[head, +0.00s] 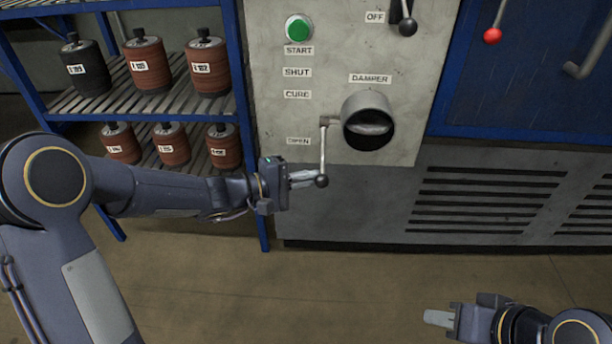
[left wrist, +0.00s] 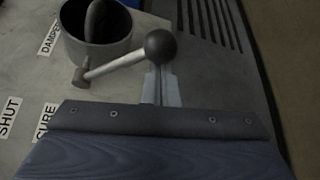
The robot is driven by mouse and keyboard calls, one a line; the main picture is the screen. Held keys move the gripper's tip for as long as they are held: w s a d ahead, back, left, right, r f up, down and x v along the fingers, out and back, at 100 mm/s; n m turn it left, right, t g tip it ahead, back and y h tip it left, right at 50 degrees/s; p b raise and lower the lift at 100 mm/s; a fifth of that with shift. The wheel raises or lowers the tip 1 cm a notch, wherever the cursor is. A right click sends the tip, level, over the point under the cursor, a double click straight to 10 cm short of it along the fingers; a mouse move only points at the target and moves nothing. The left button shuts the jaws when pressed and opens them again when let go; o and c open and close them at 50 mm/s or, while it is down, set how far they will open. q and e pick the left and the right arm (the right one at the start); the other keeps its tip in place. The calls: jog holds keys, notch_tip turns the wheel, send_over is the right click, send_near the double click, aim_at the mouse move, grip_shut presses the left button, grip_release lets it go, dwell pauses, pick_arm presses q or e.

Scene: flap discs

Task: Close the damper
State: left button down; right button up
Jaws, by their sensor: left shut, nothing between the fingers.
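The damper (head: 369,121) is a short round metal pipe on the grey panel, with a tilted disc plate (head: 370,129) inside. Its lever (head: 323,150) hangs down from a pivot on the pipe's left side and ends in a dark ball knob (head: 321,181), below the OPEN label (head: 298,141). My left gripper (head: 304,178) is shut and empty, with its tips at the knob's left side. In the left wrist view the knob (left wrist: 160,46) is just beyond the fingertips (left wrist: 160,84); I cannot tell whether they touch. My right gripper (head: 438,318) is low at the right, away from the panel.
SHUT (head: 297,72) and CURE (head: 297,94) labels lie above OPEN. A green START button (head: 298,27) and an OFF lever (head: 407,26) are higher up. A blue shelf (head: 150,95) with flap disc stacks stands left. A red-knobbed handle (head: 492,35) is at right.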

pick_arm(q)
jog(key=shift+r, duration=0.1)
notch_tip(320, 180, up, 16)
jog(key=s+n+g+y+p, duration=0.1)
jog(key=n+g+p, duration=0.6)
jog(key=p, duration=2.7)
jog(key=shift+n+y, duration=0.5)
jog(key=shift+n, duration=0.4)
